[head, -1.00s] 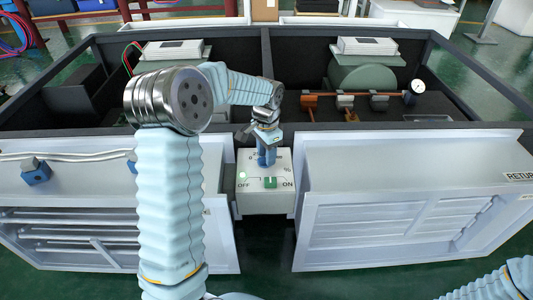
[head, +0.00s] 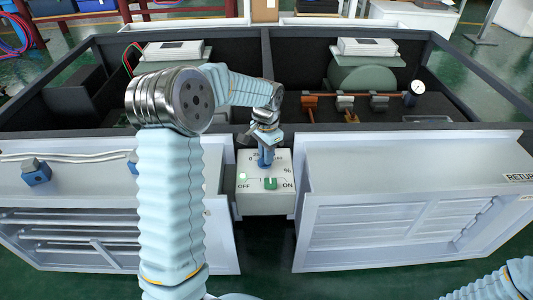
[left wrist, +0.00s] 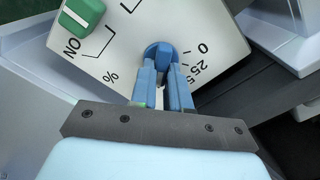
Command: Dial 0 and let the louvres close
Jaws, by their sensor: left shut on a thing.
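The control box (head: 264,203) stands between the two louvred panels, with a printed scale and a green ON/OFF switch (head: 270,183). The blue dial knob (left wrist: 160,50) shows in the left wrist view near the marks 0 and 25. My left gripper (head: 265,156) reaches down onto the knob from above. Its blue fingers are shut on the knob and hide part of it and the scale. The left louvres (head: 75,222) show as long pale slats with dark gaps. The right louvres (head: 385,225) look flatter. My right gripper is out of view.
Behind the box is a dark-walled enclosure (head: 290,75) with a copper pipe, valves and a gauge (head: 417,87). A RETURN label (head: 520,177) is on the right panel. A blue clamp (head: 36,173) sits on the left panel. Green floor shows in front.

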